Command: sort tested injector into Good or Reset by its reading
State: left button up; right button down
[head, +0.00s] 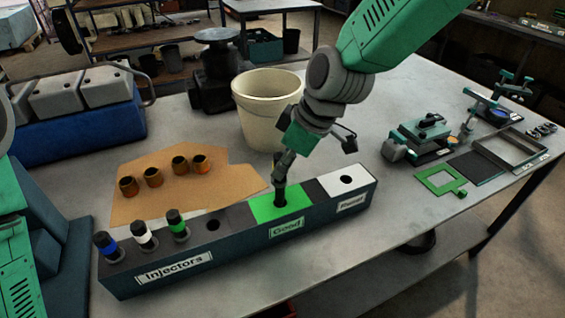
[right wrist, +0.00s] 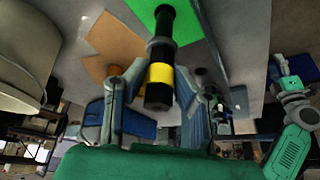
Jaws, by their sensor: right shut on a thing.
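The long dark rack (head: 230,247) lies on the bench. Its Injectors part (head: 173,268) holds injectors with blue (head: 106,242), white (head: 144,234) and green (head: 177,223) bands, plus one empty hole. The green Good part (head: 268,211) is in the middle. The white Reset part (head: 349,182) at the right end has an empty hole. My right gripper (head: 281,183) is over Good, shut on a black injector with a yellow band (right wrist: 160,73). Its far end meets the green surface; how deep it sits I cannot tell. My left gripper is out of view. No reading is legible.
A cream pot (head: 268,108) stands behind the rack. Several brass cups (head: 153,177) stand on brown card (head: 225,180). A blue case (head: 80,127) is at left. A teal fixture (head: 425,130) and frames (head: 510,152) lie at right. Bench in front of Reset is clear.

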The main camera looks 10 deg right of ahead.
aim_at(283, 180)
jog(key=shift+f, duration=0.1)
jog(key=shift+f+b, duration=0.75)
jog(key=shift+f, duration=0.9)
jog(key=shift+p, duration=0.3)
jog(key=shift+f, duration=0.1)
jog(key=shift+f+b, duration=0.7)
jog(key=shift+f, duration=0.45)
jog(key=shift+p, duration=0.3)
